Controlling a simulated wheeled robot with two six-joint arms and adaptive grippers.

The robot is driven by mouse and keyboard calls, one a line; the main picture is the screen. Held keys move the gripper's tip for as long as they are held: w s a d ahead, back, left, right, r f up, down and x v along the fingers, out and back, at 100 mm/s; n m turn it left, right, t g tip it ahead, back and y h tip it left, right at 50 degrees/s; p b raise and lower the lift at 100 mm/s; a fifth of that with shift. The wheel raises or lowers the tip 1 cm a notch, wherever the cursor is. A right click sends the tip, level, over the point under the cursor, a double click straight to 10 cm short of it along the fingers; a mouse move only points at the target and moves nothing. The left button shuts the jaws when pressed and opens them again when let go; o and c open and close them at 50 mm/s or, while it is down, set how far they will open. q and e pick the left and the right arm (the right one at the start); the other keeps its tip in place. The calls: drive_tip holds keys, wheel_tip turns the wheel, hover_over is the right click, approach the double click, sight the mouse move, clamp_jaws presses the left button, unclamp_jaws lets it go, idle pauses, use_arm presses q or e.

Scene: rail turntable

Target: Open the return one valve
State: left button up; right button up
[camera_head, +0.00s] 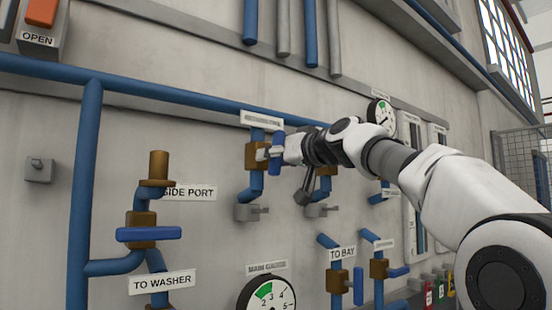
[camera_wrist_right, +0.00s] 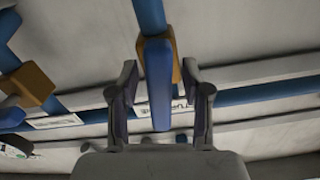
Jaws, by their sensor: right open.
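A brass valve body (camera_head: 254,156) with a blue lever handle (camera_head: 277,150) sits on a blue pipe under a white label (camera_head: 262,120), whose small print I cannot read for sure. My right gripper (camera_head: 272,154) is at this valve, with its arm reaching in from the right. In the right wrist view, the blue handle (camera_wrist_right: 158,80) lies between the two open fingers, with a visible gap on each side. The brass body (camera_wrist_right: 175,58) is partly hidden behind the handle. My left gripper is not in view.
A side-port valve with a blue handle (camera_head: 149,234) is at left. Lower valves (camera_head: 338,278) stand below my arm, near a main gauge (camera_head: 266,295). A long blue pipe (camera_head: 190,100) crosses above. Another valve, at centre right, is partly hidden by my arm.

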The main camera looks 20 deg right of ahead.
drive_tip(key=v, duration=0.7)
idle(0.3)
drive_tip(key=shift+s, duration=0.15)
